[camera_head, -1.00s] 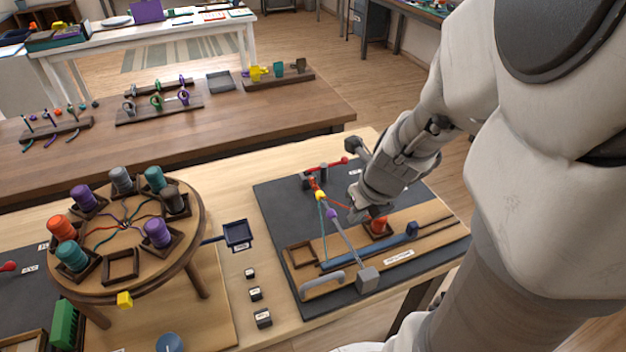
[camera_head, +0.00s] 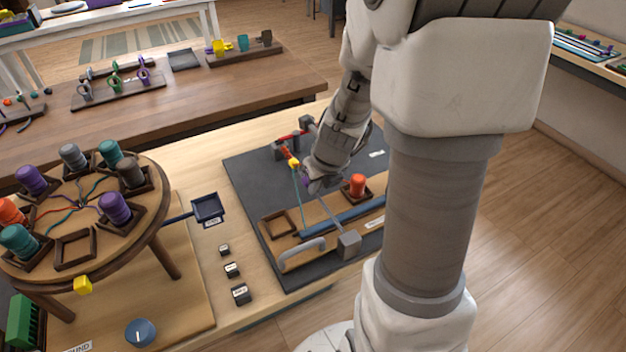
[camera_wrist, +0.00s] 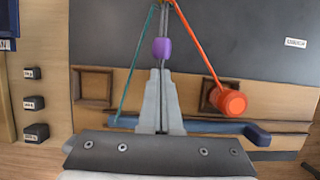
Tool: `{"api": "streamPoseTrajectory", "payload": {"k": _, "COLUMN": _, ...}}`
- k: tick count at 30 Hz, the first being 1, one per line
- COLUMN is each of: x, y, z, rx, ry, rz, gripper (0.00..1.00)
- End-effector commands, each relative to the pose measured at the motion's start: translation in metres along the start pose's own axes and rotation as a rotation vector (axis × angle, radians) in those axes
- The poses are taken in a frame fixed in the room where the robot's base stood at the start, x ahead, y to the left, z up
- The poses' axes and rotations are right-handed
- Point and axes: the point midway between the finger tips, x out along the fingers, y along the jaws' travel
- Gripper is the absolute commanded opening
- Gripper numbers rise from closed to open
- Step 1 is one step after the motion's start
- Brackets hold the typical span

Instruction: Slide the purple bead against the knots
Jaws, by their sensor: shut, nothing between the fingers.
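The purple bead (camera_wrist: 162,49) sits on the grey strands, just beyond my fingertips in the wrist view. In the head view the purple bead (camera_head: 305,181) is partly covered by my gripper (camera_head: 312,186). My gripper (camera_wrist: 160,72) is shut and empty, its tips close below the bead; I cannot tell whether they touch it. A yellow piece (camera_head: 294,163) sits farther up the cords, by the red-orange knotted part (camera_head: 286,151). A teal cord (camera_wrist: 136,70) and an orange cord (camera_wrist: 190,45) fan out on either side.
A grey block (camera_head: 349,243) and blue bar (camera_head: 325,231) lie in front. The round bobbin table (camera_head: 75,215) stands farther left.

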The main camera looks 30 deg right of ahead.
Motion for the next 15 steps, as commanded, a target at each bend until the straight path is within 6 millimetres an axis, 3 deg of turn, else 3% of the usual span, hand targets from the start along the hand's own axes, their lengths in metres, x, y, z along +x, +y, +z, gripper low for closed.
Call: {"api": "streamPoseTrajectory", "payload": {"k": 15, "x": 0.0024, "y": 0.0001, "z": 0.0085, "rx": 0.000, "ry": 0.001, "rz": 0.000, "gripper": 0.00}}
